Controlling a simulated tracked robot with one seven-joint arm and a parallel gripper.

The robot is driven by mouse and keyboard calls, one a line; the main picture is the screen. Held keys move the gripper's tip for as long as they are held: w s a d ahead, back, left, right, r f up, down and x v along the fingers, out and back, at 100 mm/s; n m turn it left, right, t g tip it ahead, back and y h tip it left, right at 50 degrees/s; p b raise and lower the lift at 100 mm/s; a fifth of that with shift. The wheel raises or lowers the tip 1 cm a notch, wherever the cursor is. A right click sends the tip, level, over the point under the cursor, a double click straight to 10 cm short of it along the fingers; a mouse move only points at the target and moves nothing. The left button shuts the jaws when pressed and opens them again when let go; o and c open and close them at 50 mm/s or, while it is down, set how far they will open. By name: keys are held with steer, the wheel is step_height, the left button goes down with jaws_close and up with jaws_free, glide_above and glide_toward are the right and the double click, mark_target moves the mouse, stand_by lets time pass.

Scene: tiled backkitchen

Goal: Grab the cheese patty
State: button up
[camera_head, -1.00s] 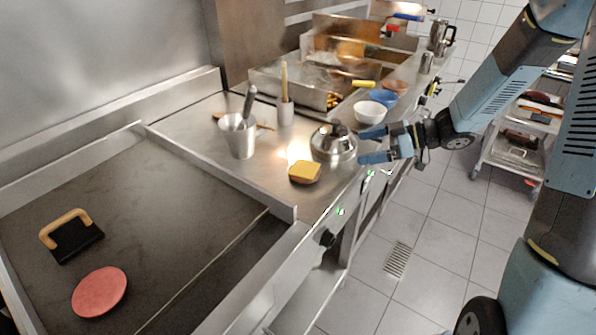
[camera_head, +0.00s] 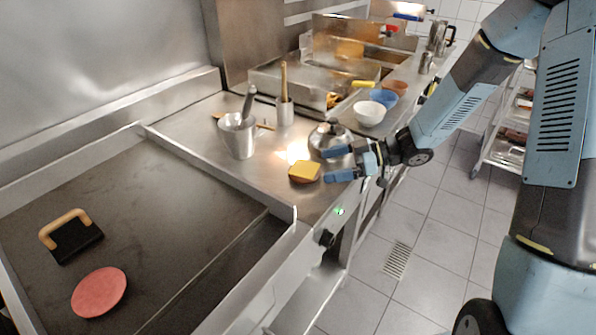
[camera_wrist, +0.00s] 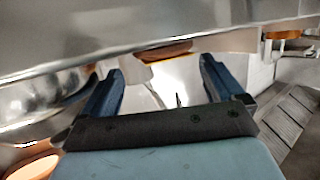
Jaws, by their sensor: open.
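The cheese patty (camera_head: 305,172), a brown patty topped with a yellow slice, lies on the steel counter near its front edge. In the wrist view the patty (camera_wrist: 165,52) shows between and beyond the fingers, mostly as its brown and yellow edge. My gripper (camera_head: 328,164) is open and empty, just right of the patty, with its fingers pointing toward it. A small gap to the patty seems to remain in the head view. Both blue fingers show in the wrist view (camera_wrist: 160,78), spread apart.
A steel dome (camera_head: 322,136) stands close behind the upper finger. A metal pot (camera_head: 238,138) is left of the patty, with bowls (camera_head: 369,113) farther back. The griddle (camera_head: 150,205) at left holds a red patty (camera_head: 99,292) and a press (camera_head: 72,238).

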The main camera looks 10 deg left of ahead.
mark_target(311, 168)
steer(key=shift+x, duration=2.75)
steer(key=shift+c, duration=0.3)
steer(key=c, duration=0.6)
steer(key=shift+r, duration=0.1)
steer(key=shift+c, duration=0.2)
